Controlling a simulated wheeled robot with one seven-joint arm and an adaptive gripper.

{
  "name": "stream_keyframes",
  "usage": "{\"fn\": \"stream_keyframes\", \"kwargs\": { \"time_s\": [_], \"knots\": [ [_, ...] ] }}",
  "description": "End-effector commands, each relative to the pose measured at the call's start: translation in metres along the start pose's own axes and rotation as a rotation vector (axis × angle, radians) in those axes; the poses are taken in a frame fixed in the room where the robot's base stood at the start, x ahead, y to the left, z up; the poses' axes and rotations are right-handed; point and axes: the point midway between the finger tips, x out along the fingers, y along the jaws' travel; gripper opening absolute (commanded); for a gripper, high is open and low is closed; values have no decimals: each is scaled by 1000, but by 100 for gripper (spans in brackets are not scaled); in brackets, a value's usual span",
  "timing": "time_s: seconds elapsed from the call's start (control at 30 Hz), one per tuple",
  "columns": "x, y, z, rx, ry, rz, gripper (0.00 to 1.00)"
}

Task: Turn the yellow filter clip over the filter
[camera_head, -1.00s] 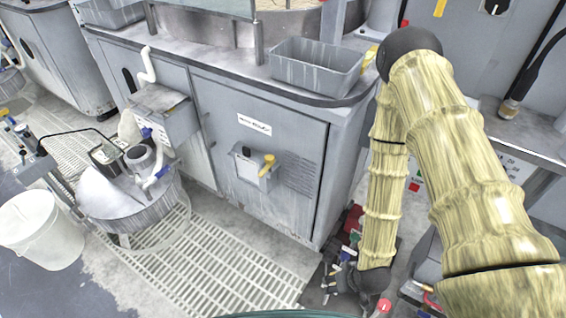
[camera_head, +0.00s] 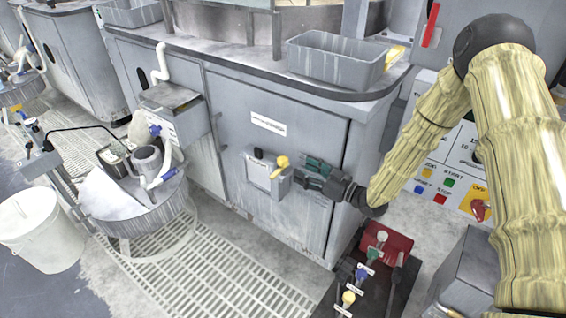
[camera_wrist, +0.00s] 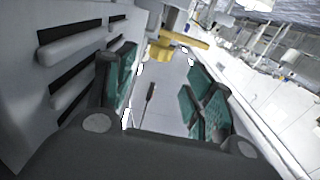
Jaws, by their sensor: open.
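The yellow filter clip (camera_head: 281,161) sits on the right side of a small grey filter box (camera_head: 264,176) on the front of the grey cabinet. In the wrist view the yellow clip (camera_wrist: 176,44) lies ahead, near the far ends of my fingers, its bar running to the right. My gripper (camera_head: 304,172) is just right of the clip, level with it, with green finger pads. In the wrist view my gripper (camera_wrist: 160,85) is open, with nothing between its fingers. I cannot tell whether a fingertip touches the clip.
A red and black stand with coloured knobs (camera_head: 375,262) stands on the floor below my arm. A round tub (camera_head: 140,205) and white bucket (camera_head: 40,230) are at left. Floor grating (camera_head: 215,265) is clear in front.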

Motion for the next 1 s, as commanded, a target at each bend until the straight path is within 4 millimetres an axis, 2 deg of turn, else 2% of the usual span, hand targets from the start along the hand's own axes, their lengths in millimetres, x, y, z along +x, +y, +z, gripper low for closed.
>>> {"fn": "stream_keyframes", "kwargs": {
  "time_s": [0.3,0.5,0.7,1.0],
  "knots": [
    [52,-1,1,0,-2,-1,53],
    [78,-1,1,0,-2,0,53],
    [90,0,1,2,-2,1,53],
    [92,0,1,2,-2,1,53]
  ]
}}
